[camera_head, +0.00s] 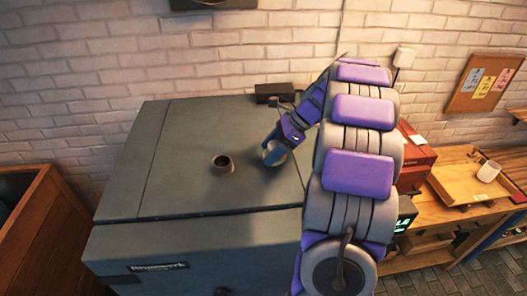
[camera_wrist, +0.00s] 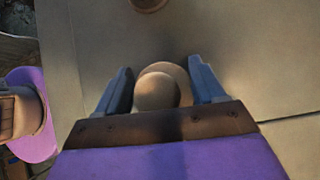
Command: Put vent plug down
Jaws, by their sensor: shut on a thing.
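The vent plug (camera_wrist: 157,90) is a tan, rounded piece between the two blue fingers of my gripper (camera_wrist: 160,88) in the wrist view. My gripper is shut on it. In the head view my gripper (camera_head: 275,152) is low over the right part of the grey kiln's top (camera_head: 185,140), with the plug partly hidden by the fingers. I cannot tell whether the plug touches the lid. The round brown vent collar (camera_head: 222,164) stands on the lid to the left of my gripper, apart from it. Its edge also shows at the top of the wrist view (camera_wrist: 149,4).
The kiln top around the collar is clear. A small dark box (camera_head: 274,92) sits behind the kiln by the brick wall. A wooden bin (camera_head: 40,225) stands at left. At right, a bench carries a wooden tray (camera_head: 455,190) and a white cup (camera_head: 488,171).

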